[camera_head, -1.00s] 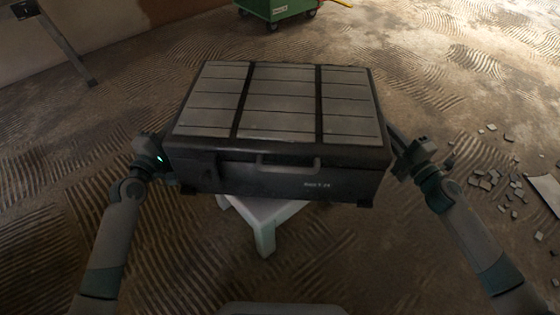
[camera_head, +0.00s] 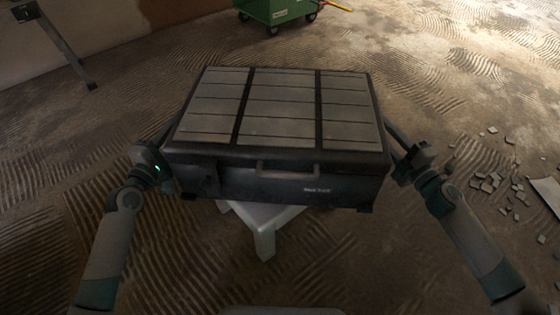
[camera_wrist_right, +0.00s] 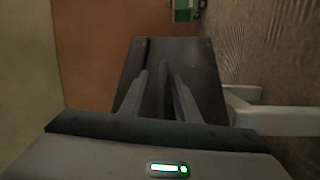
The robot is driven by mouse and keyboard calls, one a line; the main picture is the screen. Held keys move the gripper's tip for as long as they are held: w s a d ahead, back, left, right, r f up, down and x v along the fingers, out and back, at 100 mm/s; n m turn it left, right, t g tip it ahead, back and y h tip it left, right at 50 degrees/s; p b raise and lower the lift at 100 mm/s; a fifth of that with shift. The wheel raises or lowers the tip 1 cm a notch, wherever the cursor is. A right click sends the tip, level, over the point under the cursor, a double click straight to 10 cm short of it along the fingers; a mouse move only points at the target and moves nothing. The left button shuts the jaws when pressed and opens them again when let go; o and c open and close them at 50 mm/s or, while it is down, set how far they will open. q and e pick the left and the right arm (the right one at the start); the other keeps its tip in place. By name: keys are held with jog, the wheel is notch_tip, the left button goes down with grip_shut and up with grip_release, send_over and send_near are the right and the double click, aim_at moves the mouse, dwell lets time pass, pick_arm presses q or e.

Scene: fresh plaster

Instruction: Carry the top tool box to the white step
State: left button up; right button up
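The dark grey top tool box (camera_head: 277,185), with a ribbed lid and front handle, sits level above the white step (camera_head: 263,236). The box hides most of the step, so I cannot tell whether they touch. My left gripper (camera_head: 163,143) is at the box's left side; its fingertips are mostly hidden. My right gripper (camera_head: 396,138) is at the right side. In the right wrist view its two fingers (camera_wrist_right: 160,85) stand apart, with a dark upright bar between them against the box side (camera_wrist_right: 205,75). The step's pale legs (camera_wrist_right: 270,118) show beside the box there.
A green wheeled cart (camera_head: 277,12) stands at the back. A dark metal leg (camera_head: 62,45) leans at the back left by the wall. Broken chips (camera_head: 495,185) and a pale sheet (camera_head: 547,190) lie at the right. Ridged floor around the step is mostly clear.

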pick_arm(q)
jog(key=v, duration=0.6)
jog(key=shift+s, duration=0.35)
pick_arm(e)
jog(key=shift+s, duration=0.15)
jog(key=v, duration=1.1)
jog(key=shift+s+d, duration=0.3)
pick_arm(q)
jog(key=shift+p, duration=0.4)
pick_arm(e)
jog(key=shift+r, duration=0.15)
